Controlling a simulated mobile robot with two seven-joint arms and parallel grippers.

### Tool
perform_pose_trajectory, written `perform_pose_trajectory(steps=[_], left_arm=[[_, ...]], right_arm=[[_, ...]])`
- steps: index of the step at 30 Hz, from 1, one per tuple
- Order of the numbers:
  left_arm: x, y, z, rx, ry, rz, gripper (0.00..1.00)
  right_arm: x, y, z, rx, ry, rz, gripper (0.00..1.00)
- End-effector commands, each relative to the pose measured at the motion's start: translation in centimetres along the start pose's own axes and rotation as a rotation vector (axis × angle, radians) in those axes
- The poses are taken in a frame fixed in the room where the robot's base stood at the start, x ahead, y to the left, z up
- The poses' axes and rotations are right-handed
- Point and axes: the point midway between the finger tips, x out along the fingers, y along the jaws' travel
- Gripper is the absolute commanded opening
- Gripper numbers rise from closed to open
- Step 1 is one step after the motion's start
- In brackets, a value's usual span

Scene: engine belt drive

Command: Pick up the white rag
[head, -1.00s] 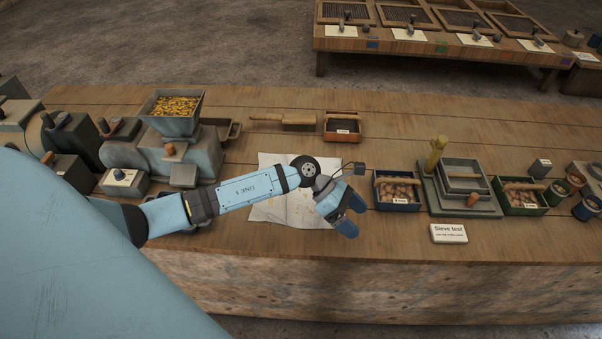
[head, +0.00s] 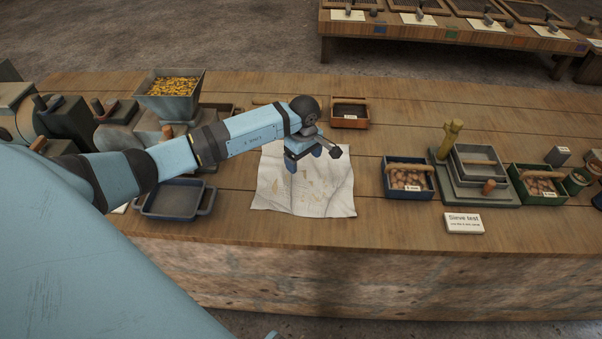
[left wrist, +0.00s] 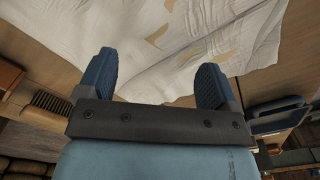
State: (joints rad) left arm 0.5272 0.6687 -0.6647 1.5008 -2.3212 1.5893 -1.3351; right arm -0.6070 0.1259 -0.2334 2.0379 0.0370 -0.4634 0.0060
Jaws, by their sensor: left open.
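The white rag (head: 305,198) lies spread on the wooden bench, wrinkled and with yellowish-brown stains. Its far part is hidden behind my left gripper and arm in the head view. My left gripper (head: 303,160) hangs over the far part of the rag, fingers pointing down. In the left wrist view the rag (left wrist: 190,40) stretches beyond and between the two blue fingers of the open gripper (left wrist: 157,74). Nothing is held between them; I cannot tell how high the fingertips are above the cloth. My right gripper is in neither view.
A blue tray (head: 175,199) stands left of the rag. A grey machine with a yellow-filled hopper (head: 170,95) is behind it. A small box (head: 349,113) lies behind the rag. A blue crate (head: 409,178) and sieve stand (head: 475,185) are to the right.

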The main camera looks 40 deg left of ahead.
Motion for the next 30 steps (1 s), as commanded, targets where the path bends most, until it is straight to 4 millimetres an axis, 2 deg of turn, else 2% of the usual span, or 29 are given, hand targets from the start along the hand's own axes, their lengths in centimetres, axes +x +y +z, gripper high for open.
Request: perform_pose_trajectory(steps=[1, 4, 9, 13, 20, 23, 30], left_arm=[[1.3, 0.0, 0.3, 0.001, -0.002, -0.001, 0.85], [2.8, 0.0, 0.9, 0.006, -0.002, -0.001, 0.85], [4.6, -0.7, -0.1, -0.005, 0.001, 0.000, 0.85], [5.0, -0.8, -0.3, -0.009, -0.001, 0.001, 0.85], [5.0, -0.9, -0.3, -0.010, -0.001, 0.000, 0.85], [5.0, -0.9, -0.3, -0.010, -0.001, -0.001, 0.77], [5.1, -0.9, -0.3, -0.010, -0.001, -0.001, 0.49]], right_arm=[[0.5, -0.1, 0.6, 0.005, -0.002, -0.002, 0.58], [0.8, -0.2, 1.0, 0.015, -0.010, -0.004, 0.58], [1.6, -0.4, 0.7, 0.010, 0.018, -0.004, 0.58], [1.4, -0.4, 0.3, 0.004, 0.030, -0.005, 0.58], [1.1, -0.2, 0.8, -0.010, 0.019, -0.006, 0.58], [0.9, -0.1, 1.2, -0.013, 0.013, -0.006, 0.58], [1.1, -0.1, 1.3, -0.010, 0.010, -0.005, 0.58]])
